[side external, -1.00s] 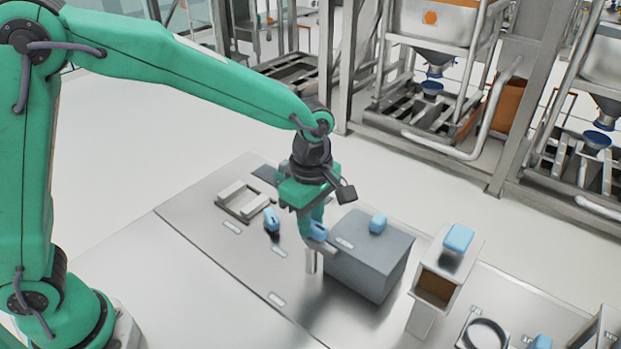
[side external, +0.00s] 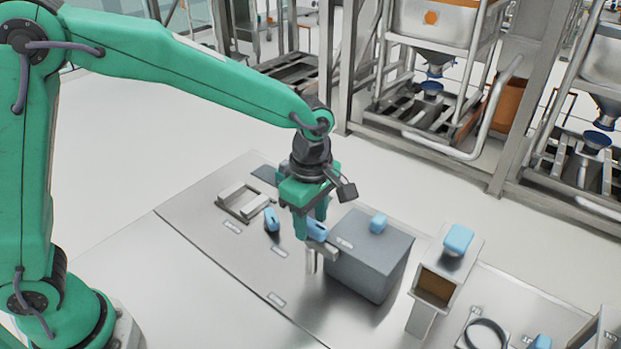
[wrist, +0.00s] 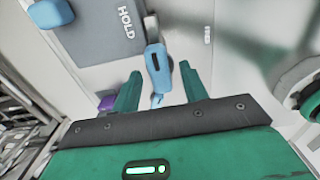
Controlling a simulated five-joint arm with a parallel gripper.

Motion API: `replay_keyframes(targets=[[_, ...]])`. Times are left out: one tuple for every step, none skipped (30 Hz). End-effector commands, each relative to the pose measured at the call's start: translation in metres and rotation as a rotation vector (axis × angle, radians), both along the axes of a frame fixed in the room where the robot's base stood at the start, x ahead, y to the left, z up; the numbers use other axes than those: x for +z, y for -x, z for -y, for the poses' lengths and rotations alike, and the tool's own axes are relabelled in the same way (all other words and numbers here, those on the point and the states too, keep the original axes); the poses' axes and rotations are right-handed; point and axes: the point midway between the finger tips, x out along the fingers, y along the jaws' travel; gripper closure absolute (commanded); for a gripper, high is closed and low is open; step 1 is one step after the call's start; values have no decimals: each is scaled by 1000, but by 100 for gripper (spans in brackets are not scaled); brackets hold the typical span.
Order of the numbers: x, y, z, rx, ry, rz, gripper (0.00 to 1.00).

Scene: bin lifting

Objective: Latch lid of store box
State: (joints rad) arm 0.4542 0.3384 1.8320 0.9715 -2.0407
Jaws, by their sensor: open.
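A grey box (side external: 365,262) with a flat lid and a blue knob (side external: 378,223) stands right of my gripper (side external: 311,222). In the wrist view its lid (wrist: 100,35) reads HOLD; I cannot tell whether it is the store box. A blue handle (side external: 317,231) sits on a metal bracket at the box's left side, near the lid's edge. In the wrist view my open gripper (wrist: 160,80) has one green finger on each side of the blue handle (wrist: 158,66), with visible gaps. The bracket's lower part is partly hidden by the fingers and handle in the side view.
A narrow open-fronted box (side external: 433,287) with a blue block (side external: 458,239) on top stands to the right. A metal frame (side external: 241,204) and another blue piece (side external: 271,219) lie to the left. The steel table (side external: 215,285) is clear in front.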

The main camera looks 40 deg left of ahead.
Motion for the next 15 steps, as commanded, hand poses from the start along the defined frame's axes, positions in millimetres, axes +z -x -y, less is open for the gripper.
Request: replay_keyframes(targets=[[3,0,0,0,1,2,56],[5,0,0,0,1,2,56],[7,0,0,0,1,2,56],[10,-1,0,0,1,3,56],[13,-1,0,0,2,3,56],[17,-1,0,0,1,3,56],[20,0,0,0,1,2,56],[24,-1,0,0,2,3,56],[29,-1,0,0,2,4,56],[34,-1,0,0,2,4,56],[37,-1,0,0,2,4,56],[43,-1,0,0,2,3,56],[47,-1,0,0,2,4,56],[51,-1,0,0,2,4,56],[56,-1,0,1,2,4,56]])
